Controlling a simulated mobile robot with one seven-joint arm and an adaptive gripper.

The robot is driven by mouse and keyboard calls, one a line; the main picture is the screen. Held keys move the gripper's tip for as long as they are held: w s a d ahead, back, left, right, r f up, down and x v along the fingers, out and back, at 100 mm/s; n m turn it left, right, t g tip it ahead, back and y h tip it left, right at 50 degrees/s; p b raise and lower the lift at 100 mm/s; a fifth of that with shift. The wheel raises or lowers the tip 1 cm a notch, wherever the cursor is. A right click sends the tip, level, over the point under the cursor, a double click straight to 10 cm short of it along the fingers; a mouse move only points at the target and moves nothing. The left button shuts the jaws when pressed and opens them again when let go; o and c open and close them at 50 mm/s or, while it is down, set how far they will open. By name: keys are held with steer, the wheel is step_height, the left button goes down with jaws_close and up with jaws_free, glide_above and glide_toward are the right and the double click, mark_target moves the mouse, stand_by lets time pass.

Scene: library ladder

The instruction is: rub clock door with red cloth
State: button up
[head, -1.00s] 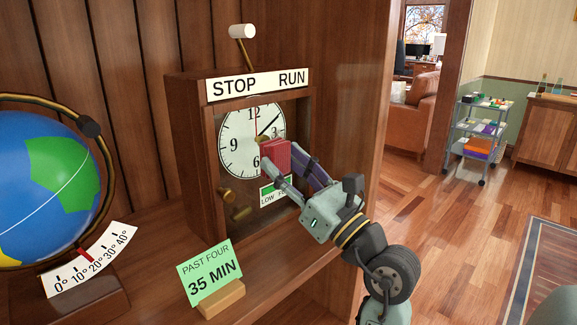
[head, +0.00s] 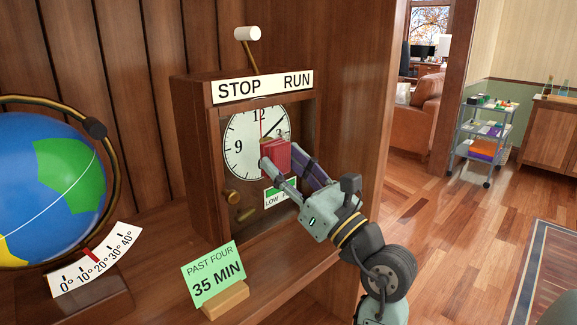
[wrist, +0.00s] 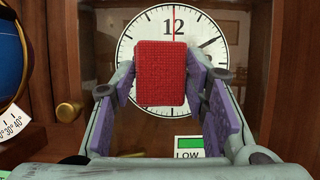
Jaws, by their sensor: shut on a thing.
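The wooden clock stands on the shelf in the head view, with a STOP/RUN label on top. Its door (head: 301,120) is shut in front of the white dial (head: 245,150). A brass knob (head: 232,197) sits at the door's left side. My gripper (head: 279,165) is shut on the red cloth (head: 277,154), a folded block held in front of the dial. In the wrist view the cloth (wrist: 161,72) sits between the fingers and hides the dial's middle. I cannot tell whether the cloth touches the door.
A green card (head: 213,274) reading PAST FOUR 35 MIN stands on the shelf before the clock. A globe (head: 45,185) with a degree scale stands at left. A white-ended lever (head: 247,34) rises above the clock. Open floor and a trolley (head: 486,140) lie at right.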

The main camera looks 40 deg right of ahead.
steer(key=shift+w, duration=0.35)
steer(key=shift+w+d+b, duration=0.15)
steer(key=shift+d+b, duration=0.15)
steer(key=shift+d, duration=1.45)
steer(key=shift+w+d+b, duration=0.1)
steer(key=shift+d+b, duration=0.2)
steer(key=shift+d, duration=1.4)
steer(key=shift+s+a+p, duration=0.15)
steer(key=shift+a+p, duration=0.2)
steer(key=shift+a, duration=1.4)
steer(key=shift+s+a+p, duration=0.1)
steer(key=shift+a+p, duration=0.2)
steer(key=shift+a, duration=1.4)
steer(key=shift+r+p, duration=0.3)
steer(key=shift+w+d+b, duration=0.15)
steer(key=shift+d+b, duration=0.2)
steer(key=shift+d, duration=1.4)
steer(key=shift+w+d+b, duration=0.1)
steer(key=shift+d+b, duration=0.2)
steer(key=shift+d, duration=1.4)
steer(key=shift+s+a+f+p, duration=0.1)
steer(key=shift+a+p, duration=0.25)
steer(key=shift+a, duration=1.45)
steer(key=shift+s+a+p, duration=0.1)
steer(key=shift+a+p, duration=0.25)
steer(key=shift+a, duration=1.4)
